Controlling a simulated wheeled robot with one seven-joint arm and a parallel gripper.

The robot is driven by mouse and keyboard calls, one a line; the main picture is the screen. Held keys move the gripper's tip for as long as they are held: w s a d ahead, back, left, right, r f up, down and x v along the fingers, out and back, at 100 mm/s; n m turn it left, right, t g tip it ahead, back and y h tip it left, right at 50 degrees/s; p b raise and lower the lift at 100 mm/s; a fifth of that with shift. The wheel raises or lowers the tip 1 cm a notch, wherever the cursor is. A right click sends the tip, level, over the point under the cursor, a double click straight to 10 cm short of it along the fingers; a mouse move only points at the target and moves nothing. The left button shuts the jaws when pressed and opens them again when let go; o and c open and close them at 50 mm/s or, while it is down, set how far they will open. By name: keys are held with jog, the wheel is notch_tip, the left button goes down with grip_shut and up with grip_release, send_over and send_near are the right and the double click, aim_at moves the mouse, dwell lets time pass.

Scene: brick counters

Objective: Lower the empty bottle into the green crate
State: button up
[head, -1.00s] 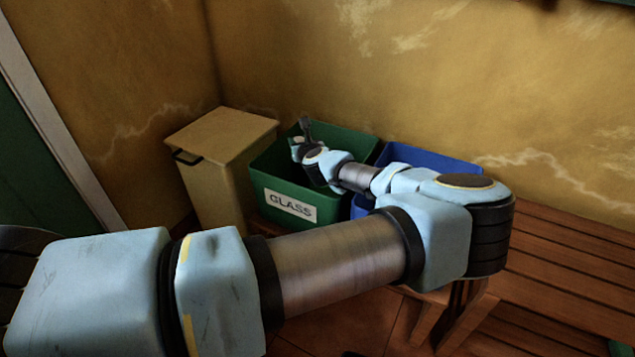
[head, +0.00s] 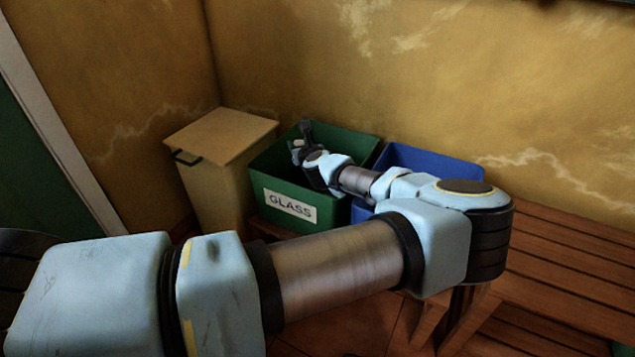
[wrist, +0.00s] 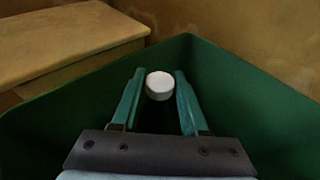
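The green crate (head: 331,143) has a GLASS label on its front and stands by the back wall. My gripper (wrist: 160,78) is over the crate's opening, inside the rim outline in the wrist view. Its fingers sit close on either side of the bottle (wrist: 160,84), whose white round top shows between them. The bottle's lower part is not visible. In the head view my gripper (head: 301,142) is small and dark, with a bit of white at its fingers. The crate's floor and contents are hidden.
A tan lidded bin (head: 218,137) stands close against the crate's left side. A blue crate (head: 433,161) stands to its right, partly behind my arm. A slatted wooden bench (head: 570,262) extends to the right. The wall rises behind the crates.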

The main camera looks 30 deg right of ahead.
jog(key=o, duration=0.4)
jog(key=p+v, duration=0.1)
jog(key=v, duration=0.9)
jog(key=shift+s, duration=0.35)
jog(key=shift+a+r, duration=0.1)
jog(key=shift+a, duration=0.05)
